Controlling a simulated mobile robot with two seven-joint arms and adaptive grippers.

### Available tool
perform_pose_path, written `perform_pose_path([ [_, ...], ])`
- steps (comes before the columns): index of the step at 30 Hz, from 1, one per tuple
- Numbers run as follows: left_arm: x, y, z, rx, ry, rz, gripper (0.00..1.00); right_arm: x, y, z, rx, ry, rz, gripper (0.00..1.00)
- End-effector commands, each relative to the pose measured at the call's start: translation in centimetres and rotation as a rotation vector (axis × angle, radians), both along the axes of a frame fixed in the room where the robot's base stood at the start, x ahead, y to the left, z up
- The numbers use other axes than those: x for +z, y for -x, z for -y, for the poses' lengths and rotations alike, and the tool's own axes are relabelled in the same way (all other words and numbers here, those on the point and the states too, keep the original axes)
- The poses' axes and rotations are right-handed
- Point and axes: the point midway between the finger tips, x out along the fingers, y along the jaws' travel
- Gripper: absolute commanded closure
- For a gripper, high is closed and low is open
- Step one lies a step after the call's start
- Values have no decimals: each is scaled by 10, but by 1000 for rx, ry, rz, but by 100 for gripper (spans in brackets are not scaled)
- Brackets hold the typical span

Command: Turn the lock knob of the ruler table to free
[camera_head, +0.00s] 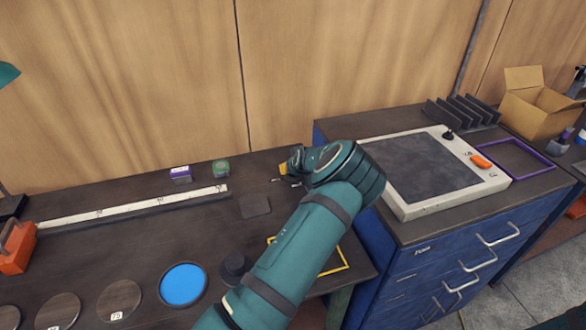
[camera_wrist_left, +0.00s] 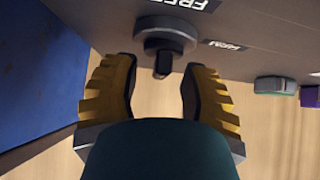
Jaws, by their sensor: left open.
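The lock knob (camera_wrist_left: 165,42) shows in the left wrist view as a round dark grey base with a short black grip. It stands on the dark top of the ruler table (camera_head: 110,260). A white FREE label (camera_wrist_left: 185,4) and a FIRM label (camera_wrist_left: 225,46) lie beside it; I cannot tell which one the grip points to. My left gripper (camera_wrist_left: 160,76) is open, its yellow fingers on either side of the grip, apart from it. In the head view my left gripper (camera_head: 284,170) is over the table's back right part, and the knob is hidden there. My right gripper is not in view.
A long white ruler (camera_head: 130,208) lies along the table's back left. A green tin (camera_head: 221,170) and a purple box (camera_head: 180,175) stand behind the ruler's right end. A blue cabinet (camera_head: 440,265) with a white-framed plate (camera_head: 400,211) stands close on the right.

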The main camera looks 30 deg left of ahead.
Motion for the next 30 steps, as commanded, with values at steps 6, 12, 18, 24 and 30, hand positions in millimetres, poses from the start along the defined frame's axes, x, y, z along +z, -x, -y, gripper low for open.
perform_pose_path([
  [6,30,17,23,-1,1,3,56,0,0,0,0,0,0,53],
  [12,56,36,44,-1,1,-1,56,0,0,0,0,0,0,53],
  [18,73,47,57,0,1,-1,56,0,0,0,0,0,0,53],
  [24,78,51,61,1,2,-1,56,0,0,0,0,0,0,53],
  [30,78,51,61,1,2,-1,56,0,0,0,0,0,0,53],
])
